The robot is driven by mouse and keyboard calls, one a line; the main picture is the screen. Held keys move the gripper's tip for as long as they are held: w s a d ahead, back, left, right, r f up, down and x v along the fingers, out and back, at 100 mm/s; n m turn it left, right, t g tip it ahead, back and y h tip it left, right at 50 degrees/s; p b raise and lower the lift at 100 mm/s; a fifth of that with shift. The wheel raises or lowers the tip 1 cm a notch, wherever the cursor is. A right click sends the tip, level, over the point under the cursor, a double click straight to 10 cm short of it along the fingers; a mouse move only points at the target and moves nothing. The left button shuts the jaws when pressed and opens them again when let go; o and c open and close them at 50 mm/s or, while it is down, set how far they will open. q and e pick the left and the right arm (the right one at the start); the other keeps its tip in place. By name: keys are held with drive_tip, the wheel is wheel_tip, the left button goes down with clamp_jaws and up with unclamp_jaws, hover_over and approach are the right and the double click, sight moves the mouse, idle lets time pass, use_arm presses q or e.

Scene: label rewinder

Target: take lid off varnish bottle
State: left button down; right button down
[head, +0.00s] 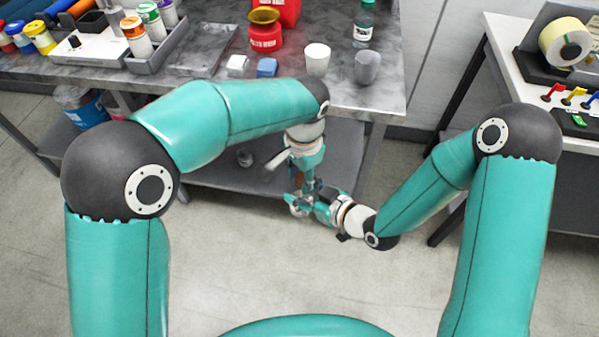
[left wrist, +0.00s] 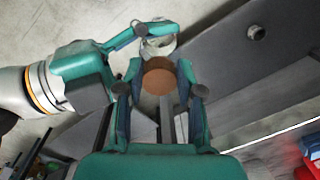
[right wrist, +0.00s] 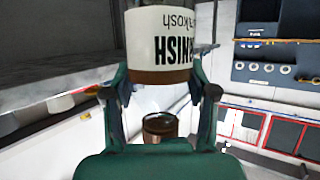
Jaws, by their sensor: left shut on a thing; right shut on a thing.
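The varnish bottle (right wrist: 160,50) has a white label that reads upside down in the right wrist view and a brown band at its lower edge. My right gripper (head: 300,203) is shut around the bottle, whose pale body also shows in the left wrist view (left wrist: 158,46). My left gripper (head: 306,183) points down above the right one and is shut on the copper-brown round lid (left wrist: 160,77). A brown cylinder (right wrist: 160,126) shows below the bottle in the right wrist view, with pale background between them; my gripper partly hides it.
A lower shelf (head: 240,180) lies behind my grippers. Open floor is in front.

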use_arm(q)
drive_tip(key=n, duration=0.4)
drive_tip(key=shift+w, duration=0.2)
drive_tip(key=n, duration=0.4)
drive_tip(key=shift+s+n, duration=0.1)
drive_tip(key=shift+n, duration=0.3)
drive_tip(key=n, duration=0.6)
drive_tip(key=shift+s+d, duration=0.1)
drive_tip(key=shift+d, duration=0.2)
drive_tip(key=n, duration=0.5)
drive_tip(key=shift+d, duration=0.15)
drive_tip(key=n, duration=0.6)
drive_tip(key=shift+d, duration=0.25)
drive_tip(key=shift+d+r, duration=0.1)
drive_tip(key=shift+r, duration=0.15)
drive_tip(key=shift+r, duration=0.9)
